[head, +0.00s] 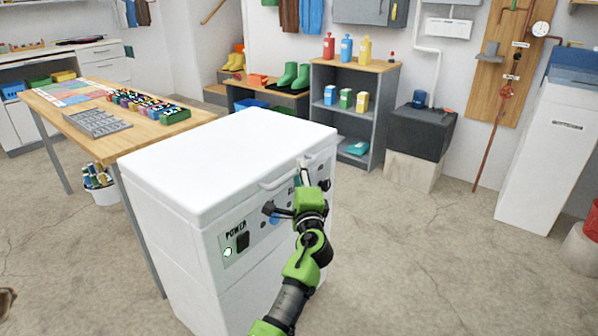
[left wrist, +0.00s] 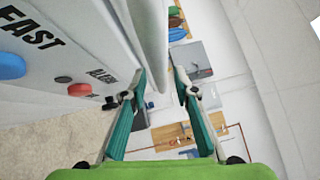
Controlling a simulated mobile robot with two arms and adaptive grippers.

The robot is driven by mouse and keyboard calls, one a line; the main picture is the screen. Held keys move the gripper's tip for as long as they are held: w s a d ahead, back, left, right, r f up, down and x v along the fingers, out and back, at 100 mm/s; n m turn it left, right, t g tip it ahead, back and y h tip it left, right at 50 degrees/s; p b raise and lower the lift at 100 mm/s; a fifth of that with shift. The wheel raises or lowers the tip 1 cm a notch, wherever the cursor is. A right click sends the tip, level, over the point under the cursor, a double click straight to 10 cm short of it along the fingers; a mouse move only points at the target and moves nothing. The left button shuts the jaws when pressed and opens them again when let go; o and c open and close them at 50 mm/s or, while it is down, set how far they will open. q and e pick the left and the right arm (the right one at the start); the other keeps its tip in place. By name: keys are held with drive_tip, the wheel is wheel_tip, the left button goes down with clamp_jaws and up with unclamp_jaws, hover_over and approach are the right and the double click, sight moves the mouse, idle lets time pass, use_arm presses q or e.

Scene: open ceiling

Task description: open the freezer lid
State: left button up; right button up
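The white chest freezer (head: 175,215) stands in front of me, and its flat lid (head: 225,150) is down. A light handle (head: 272,184) runs along the lid's front edge. Below it are a POWER label, a black switch, a lit spot and a blue knob. My left gripper (head: 304,174) is at the handle, partly hiding it and the panel. In the left wrist view the teal fingers (left wrist: 158,76) are apart, with a white bar (left wrist: 153,35), seemingly the handle, reaching between them; contact is unclear. A blue button (left wrist: 10,66) shows there beside the FAST label. My right gripper is out of view.
A wooden table (head: 80,115) with a grey rack and colourful items stands left behind the freezer. A grey shelf (head: 377,105) with bottles and a dark box (head: 422,135) on a pale block stand behind. Concrete floor right of the freezer is open.

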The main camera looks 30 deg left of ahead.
use_arm(q)
drive_tip(key=shift+x, duration=0.8)
clamp_jaws()
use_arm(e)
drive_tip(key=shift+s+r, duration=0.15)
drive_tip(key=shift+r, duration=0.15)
